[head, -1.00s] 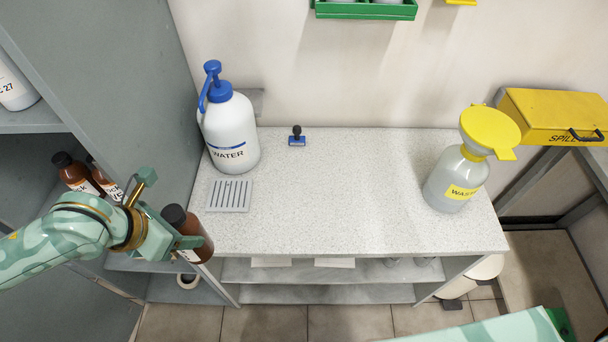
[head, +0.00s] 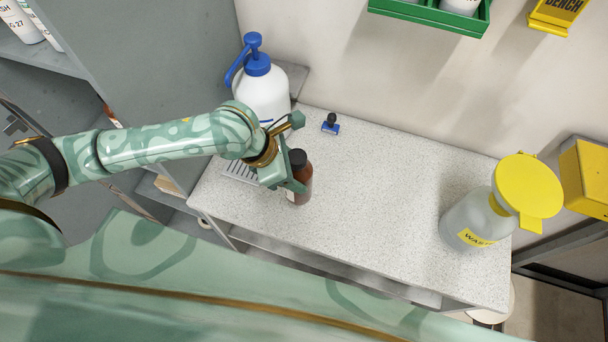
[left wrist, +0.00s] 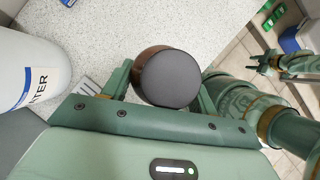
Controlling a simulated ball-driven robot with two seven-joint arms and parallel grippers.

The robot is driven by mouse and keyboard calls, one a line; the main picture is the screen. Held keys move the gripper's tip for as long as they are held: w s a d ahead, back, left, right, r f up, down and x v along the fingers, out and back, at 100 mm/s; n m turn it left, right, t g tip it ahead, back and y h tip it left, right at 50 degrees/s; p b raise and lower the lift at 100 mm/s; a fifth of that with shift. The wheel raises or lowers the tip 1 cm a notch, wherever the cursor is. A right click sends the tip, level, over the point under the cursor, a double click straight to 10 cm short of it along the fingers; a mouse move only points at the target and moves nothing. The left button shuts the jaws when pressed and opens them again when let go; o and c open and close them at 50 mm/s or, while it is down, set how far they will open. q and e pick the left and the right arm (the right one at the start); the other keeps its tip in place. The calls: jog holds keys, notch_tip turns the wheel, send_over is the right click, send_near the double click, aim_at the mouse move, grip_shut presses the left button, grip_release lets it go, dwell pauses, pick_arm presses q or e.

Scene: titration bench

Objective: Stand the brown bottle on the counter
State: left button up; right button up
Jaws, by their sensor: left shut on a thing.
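The brown bottle (head: 302,182) has a black cap and is upright in the head view. My left gripper (head: 290,184) is shut on it over the left part of the counter (head: 370,190). In the left wrist view the bottle's black cap (left wrist: 168,79) sits between the two fingers of the left gripper (left wrist: 162,92), with the speckled counter (left wrist: 120,35) behind. I cannot tell whether the bottle's base touches the counter. In the left wrist view, at the right, a green arm of mine with an open gripper (left wrist: 268,62) shows, apart from the bottle.
The white water bottle (head: 263,95) with a blue pump stands behind my left gripper, near a slotted grey tray (head: 240,170). A small blue stamp (head: 331,124) lies farther back. The waste bottle (head: 470,222) with a yellow funnel stands at the right. The counter's middle is clear.

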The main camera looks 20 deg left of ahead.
pick_arm(q)
jog(key=w+f, duration=0.2)
jog(key=f, duration=0.1)
jog(key=shift+w+d+f+b, duration=0.15)
jog(key=shift+w+d+b, duration=0.05)
jog(key=shift+d+b, duration=0.15)
jog(key=f, duration=0.3)
jog(key=shift+w+d+f+b, duration=0.1)
jog(key=shift+w+b, duration=0.2)
jog(key=shift+b, duration=0.05)
jog(key=shift+f, duration=0.2)
jog(key=shift+f, duration=0.15)
jog(key=o, duration=1.3)
jog(key=shift+o, duration=0.2)
